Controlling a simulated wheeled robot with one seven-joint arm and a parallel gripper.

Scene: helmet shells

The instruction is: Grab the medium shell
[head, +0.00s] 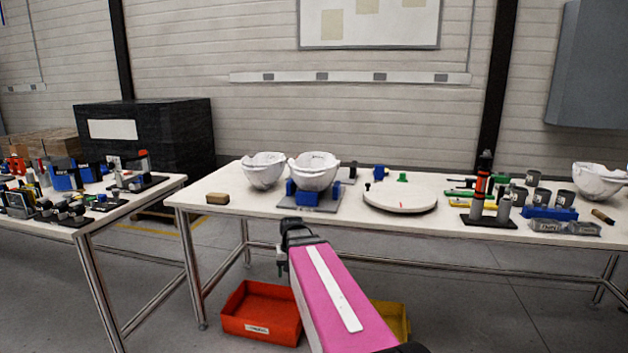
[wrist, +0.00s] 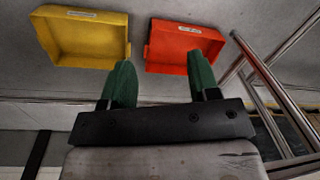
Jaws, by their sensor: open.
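Three white helmet shells show in the head view. One shell (head: 263,171) sits on the table at the left, and one shell (head: 314,172) sits on a fixture with blue blocks (head: 310,199) beside it. A third shell (head: 598,182) is at the table's far right, partly cut by the picture edge. I cannot tell which is the medium one. My gripper (wrist: 160,62) is open and empty, its green fingers apart above the floor. In the head view my arm's end is in front of the table edge, below the fixture, with the fingers hardly visible. No shell shows in the wrist view.
The table (head: 232,196) also holds a round white turntable (head: 400,197), a brown block (head: 217,198), and tools, cups and a black-red stand (head: 482,190) at the right. A red bin (head: 262,312) and a yellow bin (wrist: 82,37) lie on the floor below. A second cluttered table stands left.

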